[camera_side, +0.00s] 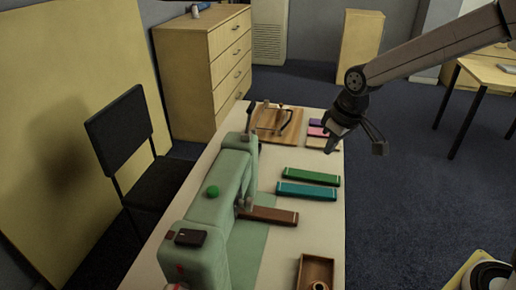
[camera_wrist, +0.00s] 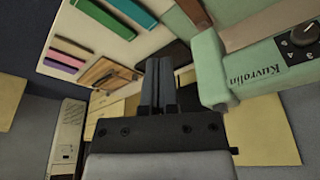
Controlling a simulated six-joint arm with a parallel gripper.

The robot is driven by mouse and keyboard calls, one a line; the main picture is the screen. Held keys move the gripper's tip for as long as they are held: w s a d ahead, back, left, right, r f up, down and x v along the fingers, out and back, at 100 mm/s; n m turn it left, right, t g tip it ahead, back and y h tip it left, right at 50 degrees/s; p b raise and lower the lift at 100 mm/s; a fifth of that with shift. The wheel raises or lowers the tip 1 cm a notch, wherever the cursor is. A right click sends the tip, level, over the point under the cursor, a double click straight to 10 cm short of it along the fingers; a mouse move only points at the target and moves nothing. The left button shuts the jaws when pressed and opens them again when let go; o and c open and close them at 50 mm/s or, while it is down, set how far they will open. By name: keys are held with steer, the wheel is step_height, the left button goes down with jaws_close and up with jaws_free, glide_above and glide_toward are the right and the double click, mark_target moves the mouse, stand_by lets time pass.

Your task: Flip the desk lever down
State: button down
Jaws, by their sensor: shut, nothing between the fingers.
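My gripper (camera_side: 331,146) hangs over the far right part of the table, right of the wooden board, with nothing held. In the wrist view its fingers (camera_wrist: 159,72) are together. A pale green sewing machine (camera_side: 225,185) stands along the table's left side, apart from my gripper. The machine also shows in the wrist view (camera_wrist: 235,80), with lettering and a dark dial (camera_wrist: 300,38).
A wooden board (camera_side: 268,128) with a dark frame lies at the table's far end. Green (camera_side: 312,177), teal (camera_side: 306,190) and brown (camera_side: 268,215) bars lie right of the machine. A brown open box (camera_side: 304,270) is at the near edge. A black chair (camera_side: 150,175) stands left.

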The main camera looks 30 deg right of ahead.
steer(key=w+a+r+n+y, duration=0.1)
steer(key=w+a+r+n, duration=0.2)
steer(key=w+a+r, duration=0.3)
steer(key=w+a+r+n+y, duration=0.1)
steer(key=w+a+r+n, duration=0.3)
steer(key=r, duration=1.1)
steer(key=shift+w+a, duration=1.7)
steer(key=shift+w, duration=1.1)
glide_above(248, 121)
steer(key=shift+w+f, duration=0.2)
steer(key=shift+f, duration=2.7)
steer(key=shift+w+f, duration=0.15)
steer(key=shift+f, duration=2.7)
